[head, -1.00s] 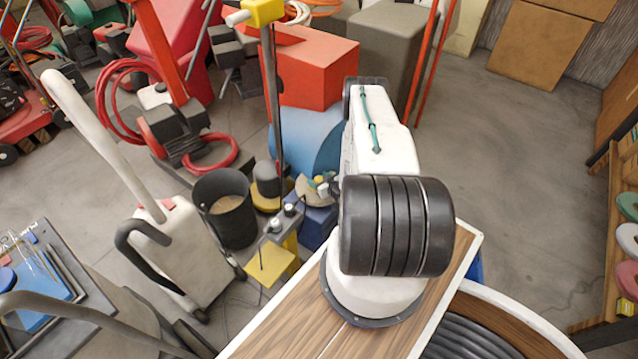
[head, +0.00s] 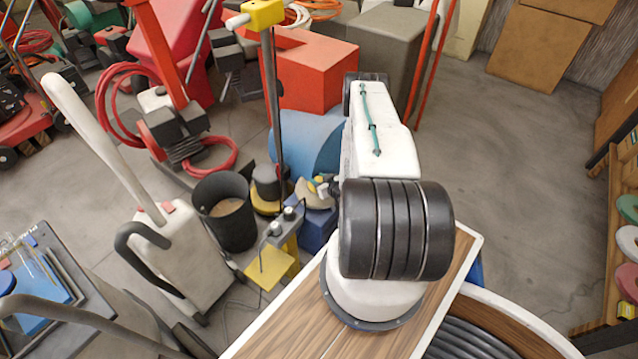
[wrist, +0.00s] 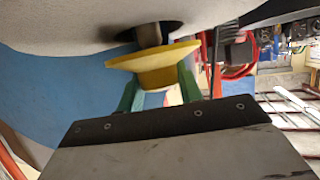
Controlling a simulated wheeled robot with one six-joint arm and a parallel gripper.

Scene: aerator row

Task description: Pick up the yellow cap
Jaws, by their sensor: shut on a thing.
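The yellow cap (wrist: 155,62) is a flared, disc-like piece, tilted in the wrist view. My gripper (wrist: 157,82) has two green fingers, one on each side of the cap's lower part, and is shut on it. A short brown stem (wrist: 148,35) sits directly behind the cap, in a dark round opening of a pale grey surface. I cannot tell whether cap and stem are still joined. In the head view my arm hides most of the gripper area, and the cap is too small there to make out surely.
A black bucket (head: 226,212), a pale upright machine (head: 180,258) with a long handle and a yellow-based stand (head: 272,268) crowd the left of my arm. A blue drum (head: 300,142) and red block (head: 318,75) lie beyond. Open floor (head: 500,180) is to the right.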

